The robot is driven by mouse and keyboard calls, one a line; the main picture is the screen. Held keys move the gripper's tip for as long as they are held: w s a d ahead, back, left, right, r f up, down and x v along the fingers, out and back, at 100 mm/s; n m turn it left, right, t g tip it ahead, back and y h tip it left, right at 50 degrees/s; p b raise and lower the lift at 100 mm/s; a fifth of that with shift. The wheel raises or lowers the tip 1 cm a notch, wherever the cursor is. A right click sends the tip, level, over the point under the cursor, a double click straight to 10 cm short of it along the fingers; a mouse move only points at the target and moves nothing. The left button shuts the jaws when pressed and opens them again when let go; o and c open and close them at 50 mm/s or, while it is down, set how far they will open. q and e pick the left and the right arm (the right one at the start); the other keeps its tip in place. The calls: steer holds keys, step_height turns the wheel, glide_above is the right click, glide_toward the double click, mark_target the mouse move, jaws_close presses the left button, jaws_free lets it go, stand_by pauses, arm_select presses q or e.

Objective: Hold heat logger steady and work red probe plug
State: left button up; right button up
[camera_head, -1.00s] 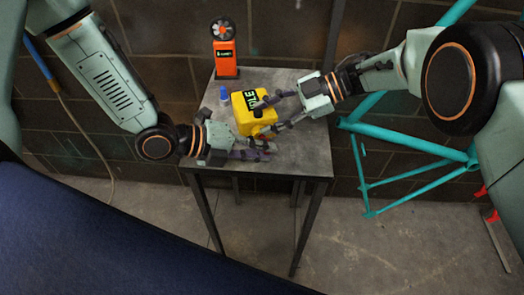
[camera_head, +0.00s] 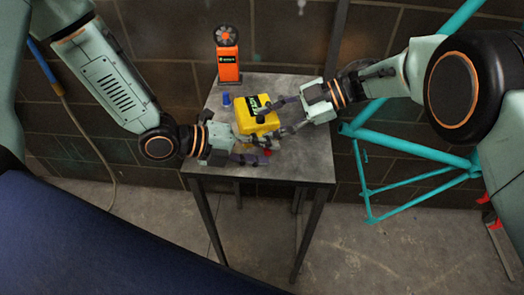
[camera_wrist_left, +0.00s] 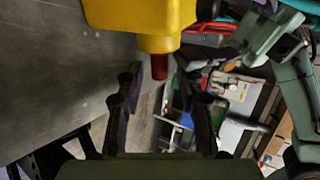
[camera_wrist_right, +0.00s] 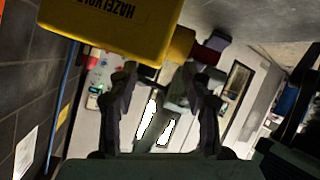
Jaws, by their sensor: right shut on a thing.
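The yellow heat logger (camera_head: 254,117) is above the middle of the small grey table; it also shows at the top of the left wrist view (camera_wrist_left: 140,15) and right wrist view (camera_wrist_right: 110,28). My right gripper (camera_head: 270,119) is shut on the logger from its right side. The red probe plug (camera_wrist_left: 159,66) sticks out of the logger's yellow socket; it also shows in the right wrist view (camera_wrist_right: 206,54). My left gripper (camera_wrist_left: 160,82) is open, its fingers on either side of the plug's end with gaps. In the head view the left fingers partly hide the plug.
An orange device with a round fan-like top (camera_head: 228,58) stands at the table's back. A small blue cap (camera_head: 226,98) lies left of the logger. The grey table (camera_head: 305,155) has bare room at its right front. A teal bicycle frame (camera_head: 400,140) is right of the table.

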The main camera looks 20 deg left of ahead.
steer(key=shift+s+f, duration=0.25)
steer(key=shift+f, duration=0.2)
steer(key=o, duration=1.5)
steer(key=shift+o, duration=0.2)
steer(key=shift+w, duration=0.15)
steer(key=shift+r, duration=0.1)
